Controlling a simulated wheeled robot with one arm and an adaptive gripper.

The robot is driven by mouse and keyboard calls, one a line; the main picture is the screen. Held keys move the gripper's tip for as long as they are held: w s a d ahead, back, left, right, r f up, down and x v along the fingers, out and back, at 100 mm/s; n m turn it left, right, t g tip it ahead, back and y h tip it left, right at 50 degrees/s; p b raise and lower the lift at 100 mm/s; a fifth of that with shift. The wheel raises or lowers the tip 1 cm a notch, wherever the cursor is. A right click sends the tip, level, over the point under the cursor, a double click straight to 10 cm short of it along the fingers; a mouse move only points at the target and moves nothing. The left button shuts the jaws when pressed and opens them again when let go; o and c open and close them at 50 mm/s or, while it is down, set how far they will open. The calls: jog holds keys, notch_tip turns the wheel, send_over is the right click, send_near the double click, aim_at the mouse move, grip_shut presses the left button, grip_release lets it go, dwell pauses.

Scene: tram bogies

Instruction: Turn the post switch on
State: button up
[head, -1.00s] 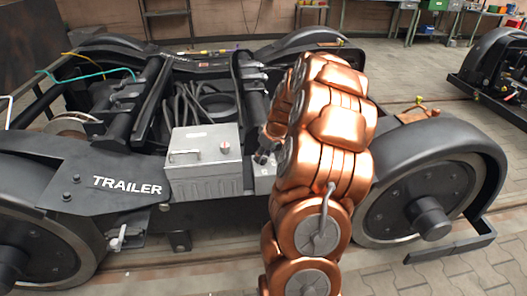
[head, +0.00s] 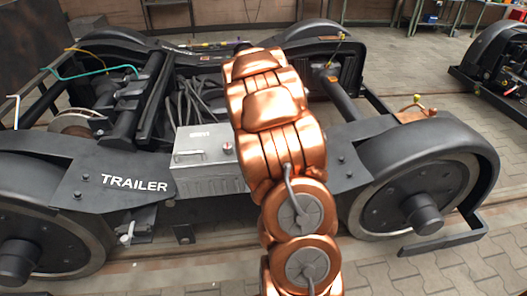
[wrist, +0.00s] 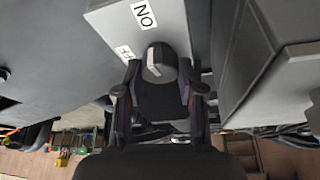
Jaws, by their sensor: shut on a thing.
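The post switch is a dark grey rotary knob (wrist: 167,60) with a white pointer line, on a light grey box face (wrist: 110,20) in the wrist view. An "ON" label (wrist: 144,13), upside down, sits above the knob. A second label (wrist: 125,53), partly covered by a finger, is at its left. The pointer line slants up and slightly left, roughly toward the "ON" label. My gripper (wrist: 159,72) is shut on the knob, one finger at each side. In the head view my copper arm hides the gripper and the switch.
A larger grey box (head: 207,178) with a red knob (head: 227,147) is left of my arm on the black trailer bogie (head: 110,172). Wheels (head: 418,195) flank it. A grey block (wrist: 260,60) is close at the right in the wrist view. Paved floor (head: 470,265) is clear at right.

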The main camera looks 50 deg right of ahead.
jog(key=shift+m+g, duration=0.3)
jog(key=shift+m, duration=0.4)
jog(key=shift+p, duration=0.3)
jog(key=o, duration=1.1)
jog(key=shift+o, duration=0.2)
jog(key=v, duration=1.2)
jog(key=shift+a, duration=0.15)
